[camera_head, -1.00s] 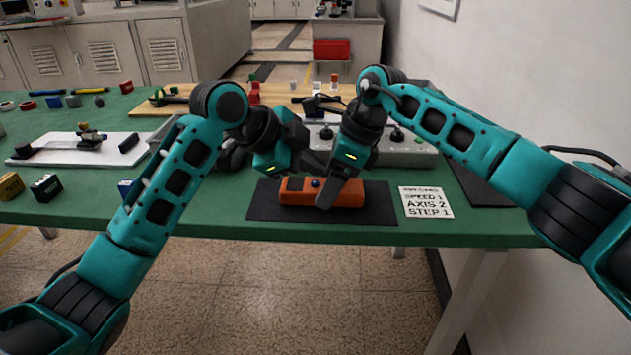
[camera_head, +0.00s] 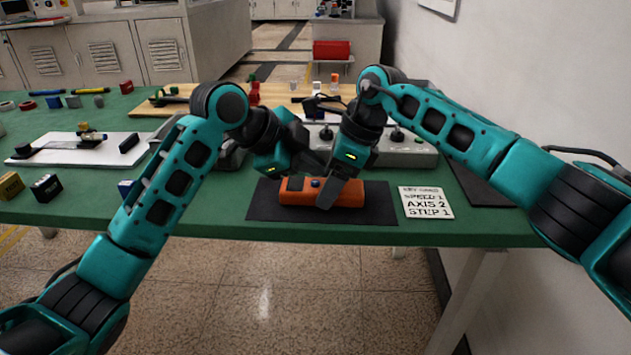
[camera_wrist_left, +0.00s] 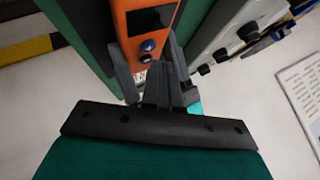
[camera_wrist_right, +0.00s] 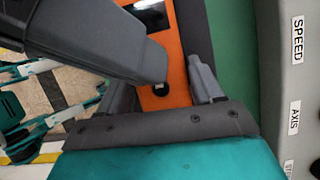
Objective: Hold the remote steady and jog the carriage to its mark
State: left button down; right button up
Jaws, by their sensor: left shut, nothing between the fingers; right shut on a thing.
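The orange remote (camera_head: 350,194) lies on a dark mat (camera_head: 262,208) at the table's front edge, with a blue knob (camera_head: 315,183) on top. My right gripper (camera_head: 328,200) is shut across the remote; in the right wrist view the orange body (camera_wrist_right: 196,28) sits between its fingers. My left gripper (camera_head: 318,165) is shut and empty, just above the remote and close beside the right gripper. The left wrist view shows the remote (camera_wrist_left: 130,20) with a dark screen, a blue knob and a dark knob beyond the fingers. I cannot clearly pick out the carriage or its mark.
A card (camera_head: 428,203) right of the mat reads SPEED 1, AXIS 2, STEP 1. A grey control box (camera_head: 420,155) with knobs stands behind. A white plate (camera_head: 60,152) with a small fixture lies left. A wooden board (camera_head: 190,94) and loose blocks lie farther back.

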pick_arm(q)
jog(key=shift+f, duration=0.4)
jog(key=shift+f, duration=0.4)
dwell(0.7)
jog(key=shift+r, duration=0.85)
jog(key=shift+r, duration=2.5)
dwell(1.7)
notch_tip(320, 180, up, 4)
jog(key=shift+f, duration=0.1)
